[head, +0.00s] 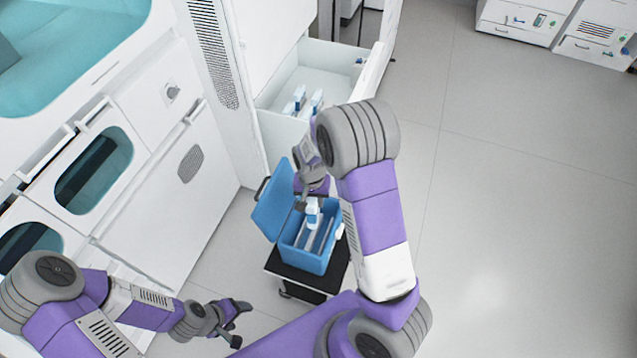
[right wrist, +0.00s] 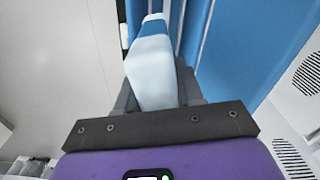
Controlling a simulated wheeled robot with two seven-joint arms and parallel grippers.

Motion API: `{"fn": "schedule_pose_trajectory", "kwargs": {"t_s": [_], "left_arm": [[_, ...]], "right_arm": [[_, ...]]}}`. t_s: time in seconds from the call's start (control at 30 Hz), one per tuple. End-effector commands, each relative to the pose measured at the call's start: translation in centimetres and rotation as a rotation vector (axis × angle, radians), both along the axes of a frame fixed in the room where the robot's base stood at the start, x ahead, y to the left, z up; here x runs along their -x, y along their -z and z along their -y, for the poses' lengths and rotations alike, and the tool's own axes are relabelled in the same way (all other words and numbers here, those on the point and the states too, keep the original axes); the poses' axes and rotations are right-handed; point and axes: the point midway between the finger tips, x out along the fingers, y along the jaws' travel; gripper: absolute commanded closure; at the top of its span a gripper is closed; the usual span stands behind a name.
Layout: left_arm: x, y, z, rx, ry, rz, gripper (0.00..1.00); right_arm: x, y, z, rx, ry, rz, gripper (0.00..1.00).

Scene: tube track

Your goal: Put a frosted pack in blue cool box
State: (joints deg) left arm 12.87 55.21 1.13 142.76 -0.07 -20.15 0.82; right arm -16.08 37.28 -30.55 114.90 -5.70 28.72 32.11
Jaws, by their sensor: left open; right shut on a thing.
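The blue cool box (head: 303,258) stands on a small black cart with its lid (head: 274,205) open. My right gripper (head: 310,199) is over the box opening, pointing down. It is shut on a white and blue frosted pack (head: 312,212), which also shows between the fingers in the right wrist view (right wrist: 152,72). The pack's lower end is at the box opening; how deep it reaches I cannot tell. My left gripper (head: 238,325) is open and empty, low at the left of the box.
An open white drawer (head: 285,122) behind the box holds several more white and blue packs (head: 308,103). White cabinets with teal windows (head: 95,172) line the left. The black cart (head: 283,268) carries the box. The floor at right is clear.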

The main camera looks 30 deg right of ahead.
Motion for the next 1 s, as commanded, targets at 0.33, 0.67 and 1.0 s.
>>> {"fn": "schedule_pose_trajectory", "kwargs": {"t_s": [0.33, 0.67, 1.0], "left_arm": [[0.0, -3.6, 0.0, 0.000, 0.000, 0.000, 0.34], [0.0, -1.7, 0.0, 0.000, 0.000, 0.000, 0.34], [0.0, 0.4, 0.0, 0.000, 0.000, 0.000, 0.34]], "right_arm": [[0.1, 0.3, 2.1, -0.016, 0.238, 0.001, 1.00], [0.0, 2.6, 2.1, -0.016, 0.242, 0.002, 1.00], [0.0, 5.3, 2.1, -0.016, 0.240, 0.002, 1.00]]}}
